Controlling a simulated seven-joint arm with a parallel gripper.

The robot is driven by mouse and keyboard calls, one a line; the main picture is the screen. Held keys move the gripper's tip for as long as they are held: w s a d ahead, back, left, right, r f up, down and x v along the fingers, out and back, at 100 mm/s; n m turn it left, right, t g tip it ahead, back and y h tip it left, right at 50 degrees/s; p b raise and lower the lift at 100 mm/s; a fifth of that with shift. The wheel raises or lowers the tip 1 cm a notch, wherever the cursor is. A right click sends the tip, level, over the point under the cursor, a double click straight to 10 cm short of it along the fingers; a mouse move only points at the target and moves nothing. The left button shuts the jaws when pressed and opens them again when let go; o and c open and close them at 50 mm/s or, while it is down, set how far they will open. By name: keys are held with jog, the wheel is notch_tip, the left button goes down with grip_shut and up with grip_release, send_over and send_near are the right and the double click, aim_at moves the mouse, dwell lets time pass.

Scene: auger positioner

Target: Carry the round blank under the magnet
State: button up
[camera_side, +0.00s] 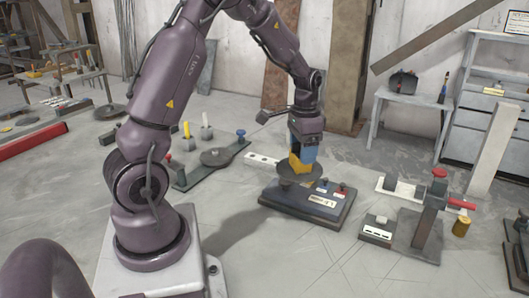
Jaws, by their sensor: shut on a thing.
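My gripper (302,163), with blue and yellow parts, points down at the middle right. It is shut on a dark round piece (297,181), which looks like the round blank. The fingertips are small and partly hidden. I cannot tell whether the piece touches the base. I cannot make out for sure which thing is the magnet; a dark upright stand with a red knob (431,215) is to the right.
A small block with a white label (376,229) and a brass cylinder (461,226) flank the stand. To the left is a base with a round disc (214,157) and a blue knob. A pale post (495,150) leans at right. The front floor is clear.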

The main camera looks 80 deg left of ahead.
jog(key=shift+a, duration=0.3)
jog(key=shift+a, duration=0.35)
jog(key=shift+a, duration=0.35)
jog(key=shift+a, duration=0.35)
jog(key=shift+a, duration=0.35)
jog(key=shift+a, duration=0.35)
jog(key=shift+s+a, duration=0.1)
jog(key=shift+a, duration=0.25)
jog(key=shift+a, duration=0.35)
jog(key=shift+a, duration=0.35)
